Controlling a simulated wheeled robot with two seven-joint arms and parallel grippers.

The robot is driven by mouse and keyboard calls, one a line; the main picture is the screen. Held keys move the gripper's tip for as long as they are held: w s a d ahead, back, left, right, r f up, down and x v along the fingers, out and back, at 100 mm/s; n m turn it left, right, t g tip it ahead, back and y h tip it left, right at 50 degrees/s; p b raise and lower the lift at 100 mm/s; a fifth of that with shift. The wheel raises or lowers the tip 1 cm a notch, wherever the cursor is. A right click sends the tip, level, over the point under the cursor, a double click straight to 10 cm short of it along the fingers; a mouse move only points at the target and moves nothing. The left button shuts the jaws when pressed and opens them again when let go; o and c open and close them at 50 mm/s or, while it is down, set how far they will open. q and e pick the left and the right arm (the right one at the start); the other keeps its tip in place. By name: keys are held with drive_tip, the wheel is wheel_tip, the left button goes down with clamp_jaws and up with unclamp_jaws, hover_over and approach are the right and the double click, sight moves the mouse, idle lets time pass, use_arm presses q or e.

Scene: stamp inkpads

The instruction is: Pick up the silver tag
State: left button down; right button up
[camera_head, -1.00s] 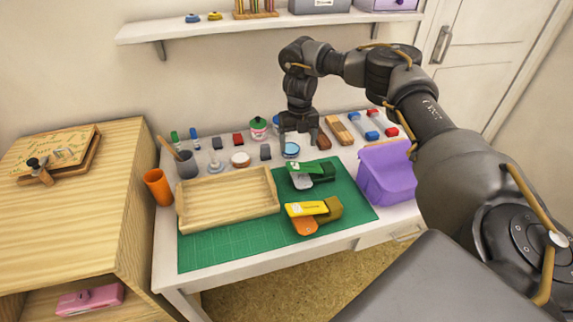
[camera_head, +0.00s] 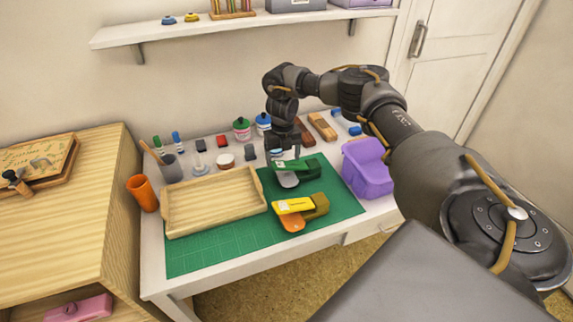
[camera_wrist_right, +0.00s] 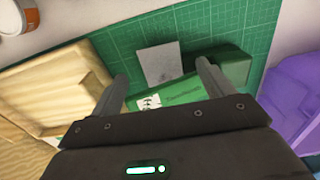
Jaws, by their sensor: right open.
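The silver tag (camera_head: 289,180) is a flat grey square at the front left of a green stapler-like device (camera_head: 297,167) on the green cutting mat. In the right wrist view the silver tag (camera_wrist_right: 160,63) shows between and beyond the fingertips, beside the green body (camera_wrist_right: 185,92) with its white label. My right gripper (camera_head: 283,153) points down just behind the green device in the head view. Its two fingers (camera_wrist_right: 161,72) are spread apart with nothing held; in the wrist view they reach over the green body. My left gripper is not in view.
A yellow device (camera_head: 300,205) with an orange tag lies in front of the green one. A wooden tray (camera_head: 212,232) is left and a purple bin (camera_head: 368,170) right. Bottles, ink pads and blocks line the back. The mat's front (camera_head: 200,254) is clear.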

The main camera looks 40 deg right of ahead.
sight(286, 175)
drive_tip(key=shift+f, duration=1.5)
drive_tip(key=c, duration=1.1)
